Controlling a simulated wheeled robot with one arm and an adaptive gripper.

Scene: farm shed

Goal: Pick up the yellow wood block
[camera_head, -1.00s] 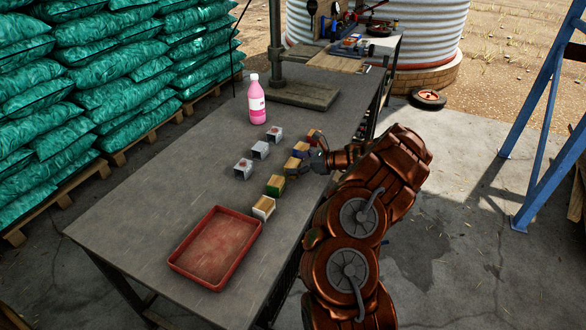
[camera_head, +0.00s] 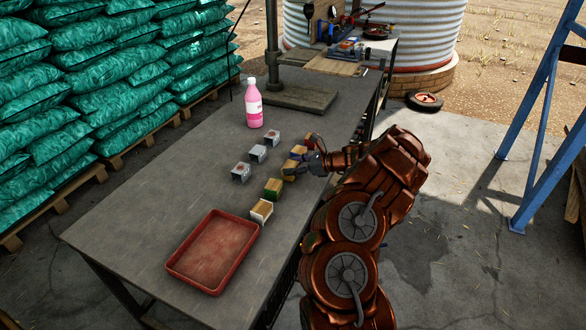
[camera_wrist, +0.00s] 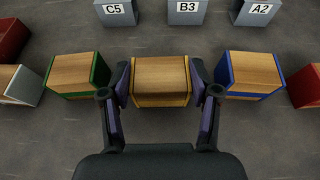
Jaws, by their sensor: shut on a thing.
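The yellow wood block (camera_wrist: 162,72) has a wooden top and yellow sides. It sits in the middle of the wrist view, between the two fingers of my gripper (camera_wrist: 160,84), one finger on each side. My gripper is shut on it. In the head view the yellow wood block (camera_head: 289,171) is partly hidden by my gripper (camera_head: 299,168). The block appears to be on the table, in line with the other wood blocks.
The green block (camera_wrist: 78,74) and blue block (camera_wrist: 249,74) flank my gripper closely. White (camera_head: 261,211) and red (camera_head: 313,139) blocks end the row. Grey labelled blocks (camera_wrist: 188,12) stand beyond. A red tray (camera_head: 211,251) and pink bottle (camera_head: 253,103) are on the table (camera_head: 150,200).

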